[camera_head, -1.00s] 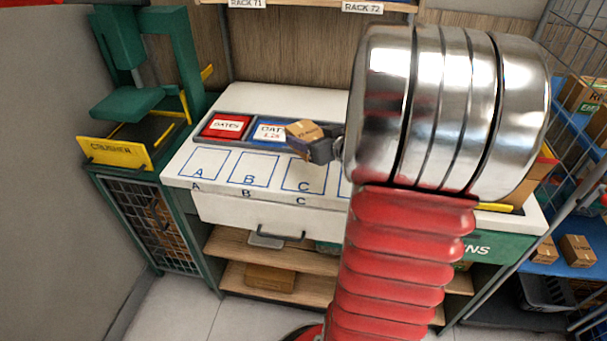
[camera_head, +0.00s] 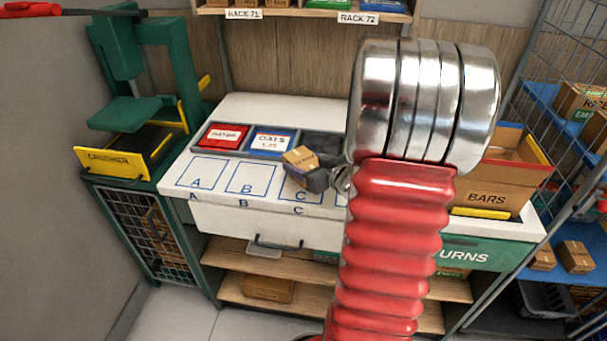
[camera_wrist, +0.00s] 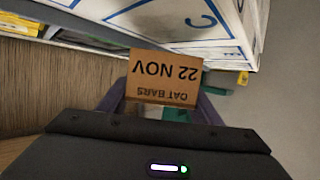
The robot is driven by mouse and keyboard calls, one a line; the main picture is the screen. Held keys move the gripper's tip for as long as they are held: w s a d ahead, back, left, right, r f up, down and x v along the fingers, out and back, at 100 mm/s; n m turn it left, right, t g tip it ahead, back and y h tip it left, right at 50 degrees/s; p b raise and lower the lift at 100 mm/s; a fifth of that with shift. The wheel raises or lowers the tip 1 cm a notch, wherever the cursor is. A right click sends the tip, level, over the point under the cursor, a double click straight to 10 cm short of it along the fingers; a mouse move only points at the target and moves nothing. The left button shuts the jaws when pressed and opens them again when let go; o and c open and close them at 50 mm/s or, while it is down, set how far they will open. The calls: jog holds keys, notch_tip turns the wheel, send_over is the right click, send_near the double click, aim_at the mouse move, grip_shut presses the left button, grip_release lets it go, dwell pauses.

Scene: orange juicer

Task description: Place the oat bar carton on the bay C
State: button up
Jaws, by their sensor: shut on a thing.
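The oat bar carton (camera_head: 299,158) is a small brown box held in my gripper (camera_head: 308,176), above bay C on the white counter. In the wrist view the carton (camera_wrist: 164,77) shows the print "OAT BARS" and "22 NOV", upside down, between the two fingers of my gripper (camera_wrist: 160,100). Bay C (camera_head: 297,196) is a blue outline on the counter, partly hidden by the carton and gripper; its letter C shows on the front edge. Part of the bay C outline (camera_wrist: 190,20) also shows in the wrist view. The gap between carton and counter is hard to judge.
Bays A (camera_head: 198,174) and B (camera_head: 247,178) are empty to the left. A red-labelled bin (camera_head: 224,136) and a blue oats bin (camera_head: 271,142) sit behind them. A "BARS" box (camera_head: 490,190) stands at right. A green crusher (camera_head: 140,105) stands at left.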

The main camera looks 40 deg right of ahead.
jog(key=shift+f, duration=2)
jog(key=o, duration=1.2)
jog(key=shift+f, duration=0.1)
jog(key=shift+s+r, duration=0.35)
jog(key=shift+s, duration=0.2)
jog(key=v, duration=1)
jog(key=shift+s+a, duration=0.15)
jog(key=shift+s, duration=0.25)
jog(key=shift+w+r, duration=0.1)
